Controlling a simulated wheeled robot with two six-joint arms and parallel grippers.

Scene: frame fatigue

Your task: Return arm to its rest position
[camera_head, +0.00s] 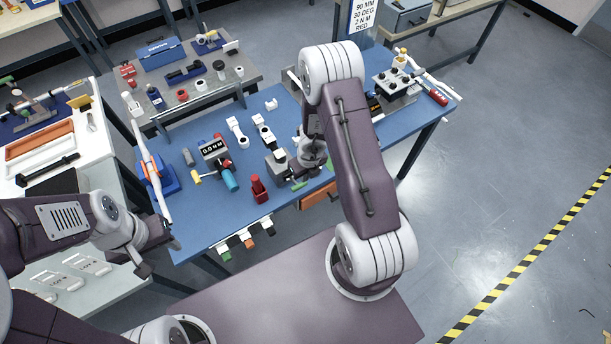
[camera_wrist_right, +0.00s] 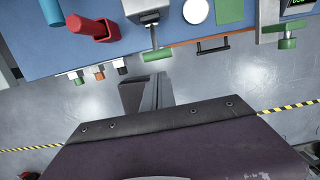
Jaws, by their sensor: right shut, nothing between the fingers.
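My right arm (camera_head: 352,155) rises from its base and bends at a high elbow over the blue workbench (camera_head: 205,225). In the right wrist view, my right gripper (camera_wrist_right: 147,95) is shut and empty, above the floor just off the bench's front edge. My left arm comes in from the left, with its gripper (camera_head: 150,252) low beside the bench's left front corner.
A red holder (camera_head: 259,189) and a clamp with a green handle (camera_wrist_right: 157,54) stand near the bench's front edge. An orange drawer (camera_head: 318,196) is below.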

